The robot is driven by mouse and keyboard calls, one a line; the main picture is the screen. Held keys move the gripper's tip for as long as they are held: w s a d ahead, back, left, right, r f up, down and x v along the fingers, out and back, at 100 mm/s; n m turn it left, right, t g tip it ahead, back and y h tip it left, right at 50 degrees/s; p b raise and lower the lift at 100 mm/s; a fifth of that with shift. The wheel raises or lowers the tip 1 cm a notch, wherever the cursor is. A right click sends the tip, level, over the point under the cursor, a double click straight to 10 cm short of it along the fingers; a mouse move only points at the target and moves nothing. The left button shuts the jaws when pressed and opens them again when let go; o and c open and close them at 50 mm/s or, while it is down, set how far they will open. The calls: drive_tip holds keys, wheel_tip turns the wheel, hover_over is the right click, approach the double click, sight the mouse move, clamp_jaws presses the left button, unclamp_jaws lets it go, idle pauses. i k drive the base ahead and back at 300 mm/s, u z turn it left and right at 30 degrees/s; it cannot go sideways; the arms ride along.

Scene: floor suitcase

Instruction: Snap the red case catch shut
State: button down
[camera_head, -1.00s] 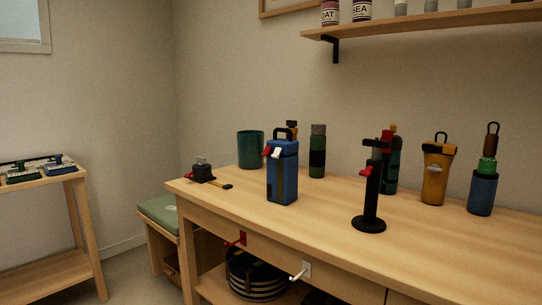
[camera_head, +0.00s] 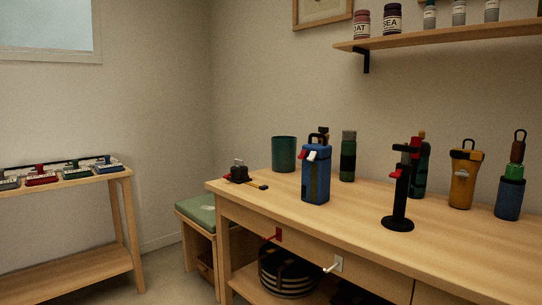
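No suitcase on the floor and no case catch that I can clearly identify shows in the head view. Red parts do show: a red lever (camera_head: 303,153) beside a white one on the blue flask (camera_head: 316,178), a red handle (camera_head: 272,236) on the workbench front, and a red unit (camera_head: 41,177) in the row on the left side table. The red unit's details are too small to tell. My gripper is not in view.
The workbench (camera_head: 360,215) fills the right side and holds several bottles, a green cup (camera_head: 284,154) and a black stand (camera_head: 399,200). A green-cushioned stool (camera_head: 196,210) stands at its left end. Floor (camera_head: 168,270) is clear between the bench and side table (camera_head: 120,176).

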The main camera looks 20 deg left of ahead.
sight(303, 154)
drive_tip(key=u, duration=0.5)
drive_tip(key=k, duration=1.1)
drive_tip(key=u, duration=1.05)
drive_tip(key=i, duration=1.35)
drive_tip(key=z, duration=0.8)
drive_tip(key=i, duration=0.8)
drive_tip(key=z, duration=0.8)
